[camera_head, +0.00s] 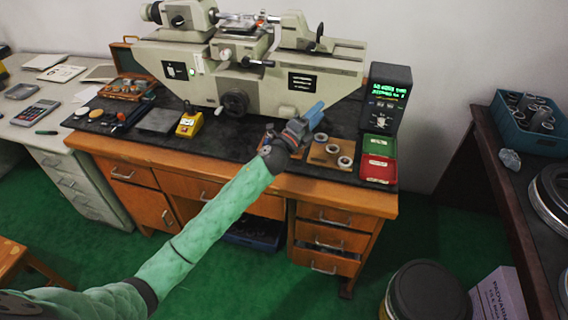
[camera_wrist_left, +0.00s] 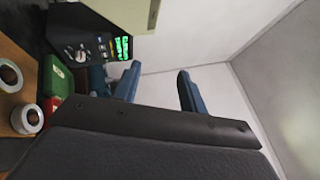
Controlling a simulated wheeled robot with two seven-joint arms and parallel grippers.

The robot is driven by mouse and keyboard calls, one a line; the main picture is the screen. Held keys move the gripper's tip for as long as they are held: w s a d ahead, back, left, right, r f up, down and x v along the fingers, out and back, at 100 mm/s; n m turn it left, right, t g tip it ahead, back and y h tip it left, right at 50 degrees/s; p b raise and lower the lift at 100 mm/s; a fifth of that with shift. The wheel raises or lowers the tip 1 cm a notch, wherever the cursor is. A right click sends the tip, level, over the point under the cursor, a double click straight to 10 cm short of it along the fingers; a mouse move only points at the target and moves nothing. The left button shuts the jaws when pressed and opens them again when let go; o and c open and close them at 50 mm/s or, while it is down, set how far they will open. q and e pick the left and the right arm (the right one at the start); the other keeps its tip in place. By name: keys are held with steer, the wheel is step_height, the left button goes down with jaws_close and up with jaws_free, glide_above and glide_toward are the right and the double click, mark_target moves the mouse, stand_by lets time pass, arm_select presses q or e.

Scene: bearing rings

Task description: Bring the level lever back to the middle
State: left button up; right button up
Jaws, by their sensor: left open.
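The grey-green measuring machine (camera_head: 275,75) stands on the dark mat of the wooden desk. It carries several controls: a lever with a black knob (camera_head: 258,63) at the middle, a black upright handle (camera_head: 320,33) on the right, and a dark round handwheel (camera_head: 235,102) low on the front. I cannot tell which one is the level lever. My left gripper (camera_head: 312,114) is in front of the machine's lower right, apart from the knob. In the left wrist view its blue fingers (camera_wrist_left: 157,88) are open with nothing between them. My right gripper is not in view.
A black display unit (camera_head: 386,96) stands right of the machine, with green and red trays (camera_head: 378,168) before it. Rings sit on a wooden board (camera_head: 330,153) close to my left gripper. A yellow device (camera_head: 189,124) is on the mat's left.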

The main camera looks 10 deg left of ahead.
arm_select(q)
steer(key=shift+s+a+f+n+g+y, duration=0.2)
steer(key=shift+s+a+f+n+y, duration=1.4)
steer(key=shift+f+n, duration=0.7)
steer(key=shift+s+a+f+n+g+y, duration=0.2)
steer(key=shift+s+a+f+n+y, duration=0.95)
steer(key=shift+f+n+y, duration=0.95)
steer(key=shift+s+a+f+n+g+y, duration=0.2)
steer(key=shift+s+a+f+n+y, duration=1.15)
steer(key=shift+f+n, duration=1.2)
steer(key=shift+s+d+r, duration=0.15)
steer(key=shift+s+d, duration=0.05)
steer(key=shift+s, duration=0.2)
